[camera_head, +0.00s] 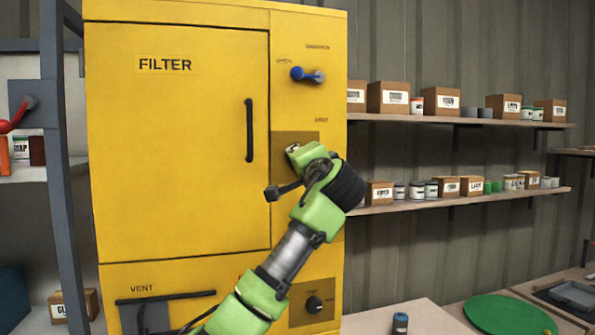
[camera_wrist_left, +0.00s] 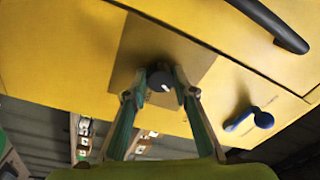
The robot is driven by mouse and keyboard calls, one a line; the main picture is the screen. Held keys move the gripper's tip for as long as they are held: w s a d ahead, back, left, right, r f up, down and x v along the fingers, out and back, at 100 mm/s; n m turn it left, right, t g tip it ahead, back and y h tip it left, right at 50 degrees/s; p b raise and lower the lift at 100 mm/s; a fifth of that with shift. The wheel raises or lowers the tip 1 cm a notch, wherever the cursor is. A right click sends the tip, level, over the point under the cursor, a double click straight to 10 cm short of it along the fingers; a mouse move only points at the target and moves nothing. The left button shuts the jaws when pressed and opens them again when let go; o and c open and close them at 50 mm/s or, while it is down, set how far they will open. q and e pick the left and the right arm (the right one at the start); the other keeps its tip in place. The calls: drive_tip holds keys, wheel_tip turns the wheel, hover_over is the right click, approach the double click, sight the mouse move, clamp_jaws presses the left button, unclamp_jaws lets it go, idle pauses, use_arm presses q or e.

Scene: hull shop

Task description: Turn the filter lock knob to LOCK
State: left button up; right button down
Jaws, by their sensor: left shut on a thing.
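The yellow filter cabinet (camera_head: 180,200) fills the left half of the head view, its door shut. My left gripper (camera_head: 294,150) is at the brown plate (camera_head: 283,139) right of the door. In the left wrist view my left gripper (camera_wrist_left: 160,90) has its two fingers on either side of a round dark knob (camera_wrist_left: 159,79) with a pale mark, on the brown plate (camera_wrist_left: 186,51). It is shut on the knob. My arm hides this knob in the head view, and its position wording is not readable. My right gripper is not in view.
A blue lever (camera_head: 305,74) sits above the plate; it also shows in the left wrist view (camera_wrist_left: 248,121). The black door handle (camera_head: 249,130) is to the left. Another dark knob (camera_head: 314,304) is lower down. Shelves with boxes (camera_head: 389,97) stand to the right.

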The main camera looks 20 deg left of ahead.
use_arm(q)
drive_tip(key=n, duration=0.2)
drive_tip(key=n+b, duration=0.1)
drive_tip(key=n, duration=0.3)
drive_tip(key=shift+w+f+y, duration=0.1)
drive_tip(key=shift+f+y, duration=0.15)
drive_tip(key=shift+y, duration=0.05)
idle(0.3)
drive_tip(key=o, duration=1.1)
drive_tip(key=shift+d+r, duration=0.1)
drive_tip(key=v, duration=1.2)
drive_tip(key=shift+r, duration=0.1)
